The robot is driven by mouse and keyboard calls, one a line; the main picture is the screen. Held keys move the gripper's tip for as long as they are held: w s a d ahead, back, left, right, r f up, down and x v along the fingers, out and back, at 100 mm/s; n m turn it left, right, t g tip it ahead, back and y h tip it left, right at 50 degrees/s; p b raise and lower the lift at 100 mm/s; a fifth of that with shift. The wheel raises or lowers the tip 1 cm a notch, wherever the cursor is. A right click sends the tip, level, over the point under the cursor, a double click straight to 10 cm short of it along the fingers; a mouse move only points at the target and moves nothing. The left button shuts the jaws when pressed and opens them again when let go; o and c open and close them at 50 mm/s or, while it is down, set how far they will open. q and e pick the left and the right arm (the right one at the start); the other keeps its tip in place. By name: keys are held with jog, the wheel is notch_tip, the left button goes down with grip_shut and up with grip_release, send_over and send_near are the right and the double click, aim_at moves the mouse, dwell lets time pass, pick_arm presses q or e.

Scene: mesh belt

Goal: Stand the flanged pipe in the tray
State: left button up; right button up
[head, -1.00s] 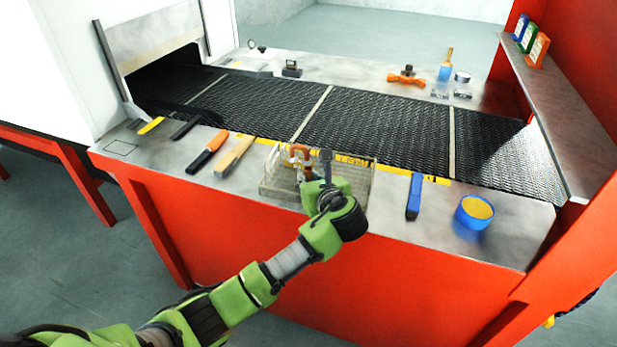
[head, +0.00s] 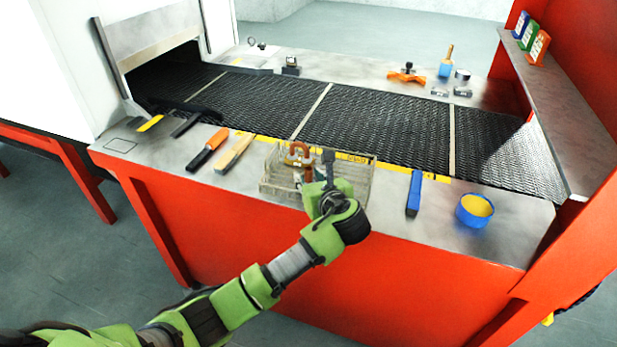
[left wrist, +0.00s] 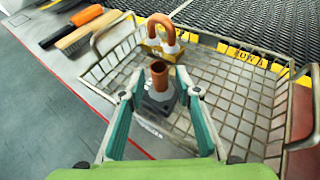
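The flanged pipe (left wrist: 159,76) is a short copper tube on a dark square flange. In the left wrist view it stands upright inside the wire tray (left wrist: 243,105). My left gripper (left wrist: 160,84) has its teal fingers spread on either side of the flange. They look open, with gaps beside the tube; contact at the flange edges is hard to judge. A copper U-bend (left wrist: 160,27) stands behind it in the tray, and it shows in the head view (head: 299,152). The tray (head: 268,188) is at the bench's front edge, partly hidden by my left arm. My right gripper is not in view.
An orange-handled tool (head: 207,148) and a wooden brush (head: 235,154) lie left of the tray. A blue tool (head: 414,193) and a blue tape roll (head: 474,211) are to its right. The black mesh belt (head: 370,125) runs behind. Front bench space around the blue items is clear.

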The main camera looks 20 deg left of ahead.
pick_arm(q)
jog(key=v, duration=1)
jog(key=shift+s+d+b, duration=0.25)
jog(key=shift+s+b, duration=0.05)
jog(key=shift+r, duration=0.15)
